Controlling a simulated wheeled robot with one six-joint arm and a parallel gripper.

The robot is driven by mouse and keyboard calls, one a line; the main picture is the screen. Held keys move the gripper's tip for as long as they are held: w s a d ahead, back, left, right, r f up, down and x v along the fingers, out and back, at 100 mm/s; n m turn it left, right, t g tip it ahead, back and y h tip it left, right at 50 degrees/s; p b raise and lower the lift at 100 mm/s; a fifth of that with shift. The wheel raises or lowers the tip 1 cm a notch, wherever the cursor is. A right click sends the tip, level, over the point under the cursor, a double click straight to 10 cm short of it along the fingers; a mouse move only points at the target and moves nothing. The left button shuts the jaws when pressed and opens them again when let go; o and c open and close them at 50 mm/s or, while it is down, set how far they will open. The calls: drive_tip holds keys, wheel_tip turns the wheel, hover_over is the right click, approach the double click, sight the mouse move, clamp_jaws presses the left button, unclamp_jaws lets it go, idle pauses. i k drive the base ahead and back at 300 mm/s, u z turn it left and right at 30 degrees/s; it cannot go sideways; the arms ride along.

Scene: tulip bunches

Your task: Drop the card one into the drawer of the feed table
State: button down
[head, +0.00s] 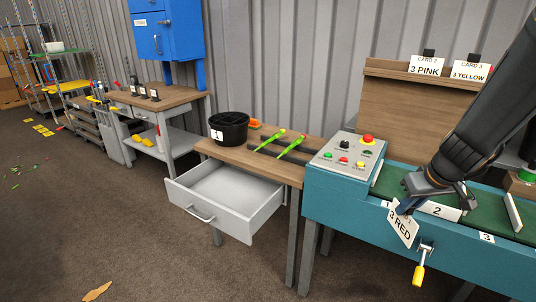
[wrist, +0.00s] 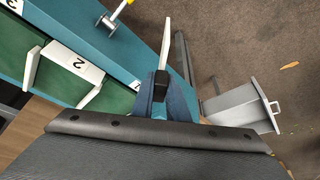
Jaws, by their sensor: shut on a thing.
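Card one (head: 402,228) is a white card reading "3 RED". It hangs tilted from my gripper (head: 408,207), which is shut on it above the front edge of the teal conveyor. In the wrist view the card (wrist: 166,42) shows edge-on between the fingers of my gripper (wrist: 162,82). The feed table (head: 268,160) has a wooden top and stands left of the conveyor. Its grey drawer (head: 212,211) is pulled open, and the visible inside looks empty. The drawer also shows at the right in the wrist view (wrist: 240,107).
The conveyor (head: 340,205) with its control panel (head: 347,155) stands between my gripper and the drawer. A black bucket (head: 228,128) and green tulip stems (head: 285,145) are on the feed table. Two cards, "3 PINK" (head: 426,66) and "3 YELLOW" (head: 470,71), stand on the back board. A yellow-handled crank (head: 420,273) sticks out in front.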

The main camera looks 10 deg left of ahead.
sight(237, 193)
drive_tip(key=u, duration=0.55)
drive_tip(key=i, duration=0.5)
drive_tip(key=u, duration=0.6)
drive_tip(key=i, duration=0.55)
drive_tip(key=z, duration=0.05)
